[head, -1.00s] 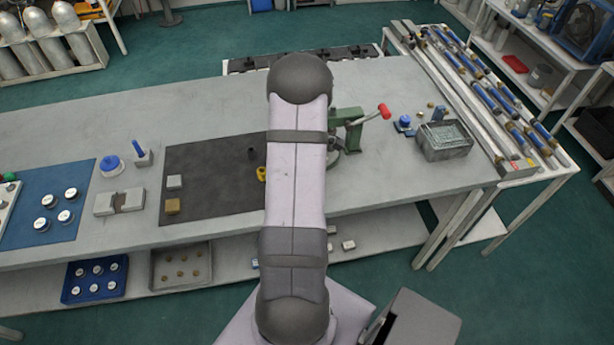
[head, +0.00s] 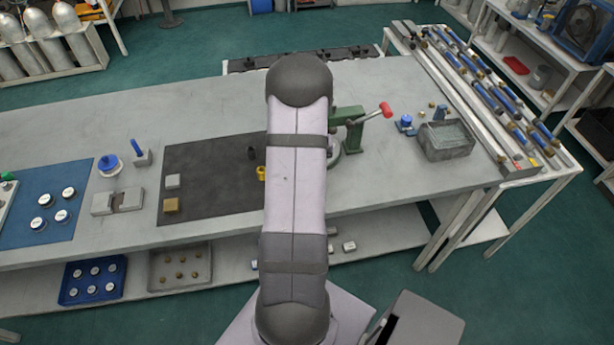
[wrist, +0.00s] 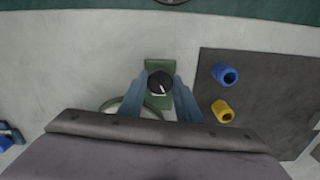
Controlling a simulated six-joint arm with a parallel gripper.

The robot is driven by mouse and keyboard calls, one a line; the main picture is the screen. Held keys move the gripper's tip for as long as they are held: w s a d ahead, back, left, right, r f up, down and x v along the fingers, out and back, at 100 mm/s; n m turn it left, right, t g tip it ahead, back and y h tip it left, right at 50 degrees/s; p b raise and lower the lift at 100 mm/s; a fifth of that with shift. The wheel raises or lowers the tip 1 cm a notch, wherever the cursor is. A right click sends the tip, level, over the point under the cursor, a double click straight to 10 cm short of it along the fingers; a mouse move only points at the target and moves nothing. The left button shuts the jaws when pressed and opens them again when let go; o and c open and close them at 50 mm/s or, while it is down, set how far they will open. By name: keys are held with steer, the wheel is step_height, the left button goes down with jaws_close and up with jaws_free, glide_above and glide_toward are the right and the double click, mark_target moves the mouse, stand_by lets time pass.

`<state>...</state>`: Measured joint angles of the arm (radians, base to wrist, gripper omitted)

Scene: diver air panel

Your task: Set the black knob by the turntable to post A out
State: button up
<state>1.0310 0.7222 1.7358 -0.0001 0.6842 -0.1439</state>
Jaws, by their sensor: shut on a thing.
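The black knob (wrist: 160,83) sits on a green base (wrist: 152,67) in the wrist view. It has a white mark that points towards the lower right of the picture. My gripper (wrist: 159,91) has its two blue-grey fingers on either side of the knob, shut on it. A rounded rim, probably the turntable (wrist: 112,105), shows partly at the left, cut off by my wrist. In the head view my arm hides the knob and the gripper. Labels for the knob's positions are not readable.
A green press (head: 347,118) with a red-tipped lever stands right of my arm. A dark mat (head: 205,195) lies to its left. A blue cylinder (wrist: 225,74) and a yellow one (wrist: 222,111) stand on the mat. A grey basket (head: 446,150) is farther right.

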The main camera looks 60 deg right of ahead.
steer(key=m, duration=0.5)
steer(key=shift+m, duration=0.3)
steer(key=shift+r, duration=0.1)
stand_by(0.3)
steer(key=o, duration=1.1)
steer(key=shift+c, duration=0.2)
steer(key=shift+r+b, duration=1.35)
steer(key=shift+r, duration=2.3)
